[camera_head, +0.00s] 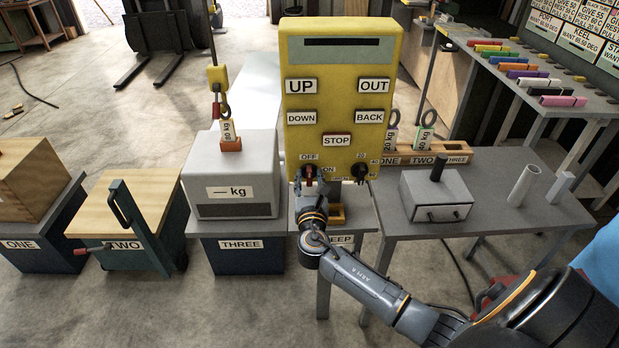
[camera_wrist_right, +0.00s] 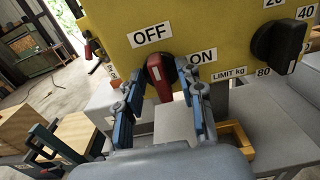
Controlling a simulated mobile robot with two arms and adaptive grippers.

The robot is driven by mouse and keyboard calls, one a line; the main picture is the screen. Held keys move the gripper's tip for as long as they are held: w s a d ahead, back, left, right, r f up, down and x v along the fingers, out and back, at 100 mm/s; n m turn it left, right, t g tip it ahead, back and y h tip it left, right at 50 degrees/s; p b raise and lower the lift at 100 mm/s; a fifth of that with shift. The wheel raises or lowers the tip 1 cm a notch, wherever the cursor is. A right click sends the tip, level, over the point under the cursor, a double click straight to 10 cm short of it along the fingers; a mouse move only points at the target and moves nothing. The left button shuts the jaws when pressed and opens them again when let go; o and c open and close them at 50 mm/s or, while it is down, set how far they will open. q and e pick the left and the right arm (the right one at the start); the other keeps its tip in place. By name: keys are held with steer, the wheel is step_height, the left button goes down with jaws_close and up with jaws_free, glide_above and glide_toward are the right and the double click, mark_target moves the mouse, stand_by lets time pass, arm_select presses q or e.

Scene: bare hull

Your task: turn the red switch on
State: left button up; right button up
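The red switch (camera_head: 309,171) is on the lower left of the yellow control box (camera_head: 338,65), by the labels OFF and ON. In the right wrist view the red switch (camera_wrist_right: 158,76) has a red lever; I cannot tell which label it is set to. My right gripper (camera_wrist_right: 161,72) is open, with one finger on each side of the lever and small gaps showing beside it. In the head view my right gripper (camera_head: 310,180) reaches the box from below and partly covers the switch. My left gripper is not in view.
A black limit dial (camera_wrist_right: 277,44) sits right of the switch. A grey kg box (camera_head: 230,178) stands left of the yellow box. A grey table (camera_head: 515,215) with a drawer box (camera_head: 436,194) stands to the right. A yellow tray (camera_wrist_right: 235,140) lies below the switch.

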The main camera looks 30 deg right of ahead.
jaws_close()
stand_by(0.4)
steer(key=m+b, duration=0.1)
steer(key=m, duration=0.1)
steer(key=m+b, duration=0.2)
steer(key=shift+d+f+m, duration=0.1)
steer(key=shift+f+m, duration=0.1)
steer(key=shift+m, duration=0.2)
steer(key=m+b, duration=0.2)
steer(key=m, duration=0.2)
steer(key=shift+s+m+b, duration=0.1)
steer(key=shift+m+b, duration=0.2)
steer(key=m+b, duration=0.2)
steer(key=m, duration=0.2)
steer(key=shift+d+f, duration=0.1)
steer(key=shift+f, duration=0.05)
steer(key=shift+m+b, duration=1.1)
steer(key=shift+m, duration=1.1)
